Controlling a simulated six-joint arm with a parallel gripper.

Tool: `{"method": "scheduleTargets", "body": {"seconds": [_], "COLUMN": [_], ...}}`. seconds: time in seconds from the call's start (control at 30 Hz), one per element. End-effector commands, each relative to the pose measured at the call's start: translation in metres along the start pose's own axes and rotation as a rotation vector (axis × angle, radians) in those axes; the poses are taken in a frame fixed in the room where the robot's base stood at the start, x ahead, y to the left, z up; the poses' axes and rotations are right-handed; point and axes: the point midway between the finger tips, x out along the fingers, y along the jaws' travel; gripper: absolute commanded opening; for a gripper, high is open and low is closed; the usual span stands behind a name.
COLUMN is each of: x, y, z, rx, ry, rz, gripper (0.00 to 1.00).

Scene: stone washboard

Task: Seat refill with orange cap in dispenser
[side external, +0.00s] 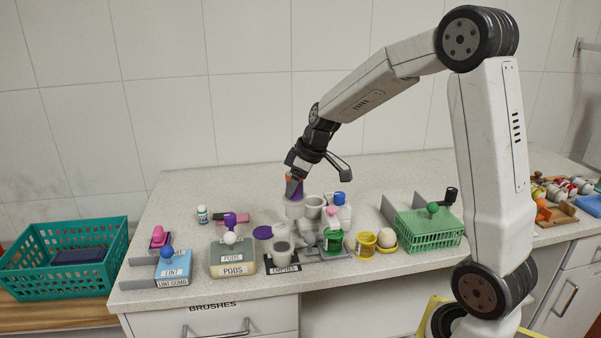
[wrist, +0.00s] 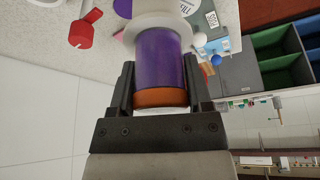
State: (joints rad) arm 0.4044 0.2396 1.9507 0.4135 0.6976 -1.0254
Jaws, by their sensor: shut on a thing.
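The refill (wrist: 160,58) is a purple cylinder with an orange cap (wrist: 160,97). My gripper (wrist: 159,80) is shut on it, a finger on each side, with the cap toward the palm. In the side view, my gripper (side external: 294,182) points down with the purple refill (side external: 297,190) between its fingers, directly above a white cup-like holder (side external: 295,209), which seems to be the dispenser. In the wrist view, a white ring (wrist: 158,24) surrounds or meets the refill's far end. How deep the refill sits in it is hidden.
A second white cup (side external: 314,206) and a white block with a blue-topped item (side external: 340,199) stand close at the right.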

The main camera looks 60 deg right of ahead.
Motion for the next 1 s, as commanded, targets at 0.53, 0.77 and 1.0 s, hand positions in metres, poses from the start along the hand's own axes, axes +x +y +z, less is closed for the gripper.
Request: {"method": "scheduleTargets", "body": {"seconds": [0.53, 0.77, 1.0], "x": [-0.003, -0.005, -0.006], "y": [0.091, 0.129, 0.148], "z": [0.001, 0.009, 0.014], "rx": [0.006, 0.003, 0.0], "ry": [-0.001, 0.0, 0.0], "rz": [0.002, 0.002, 0.002], "gripper": [0.07, 0.07, 0.07]}}
